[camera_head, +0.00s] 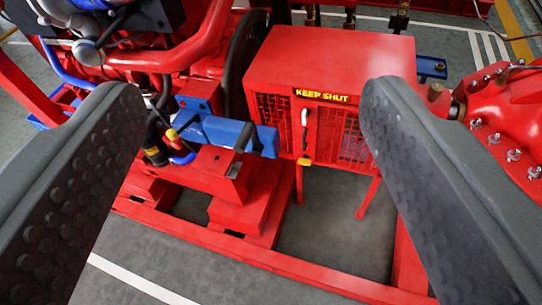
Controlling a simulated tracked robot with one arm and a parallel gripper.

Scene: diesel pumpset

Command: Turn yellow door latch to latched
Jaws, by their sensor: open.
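A small yellow latch (304,161) sits low at the edge of a mesh door (340,135) on the front of a red box-shaped cabinet (330,58). The latch is too small to tell its turn angle clearly. A white handle (304,117) stands upright above it, beside a yellow "KEEP SHUT" label (322,96). The door looks flush with the cabinet front. My gripper (252,97) is open and empty, with its dark, studded fingers wide apart at the left and right of the picture. The cabinet and latch show between the fingers, farther away, and nothing touches them.
A blue part (228,132) juts out just left of the cabinet door, near a yellow knob (171,134). Red engine pipework (170,55) fills the upper left. A bolted red housing (500,115) is at the right. Grey floor (335,225) shows below the cabinet, inside red frame rails.

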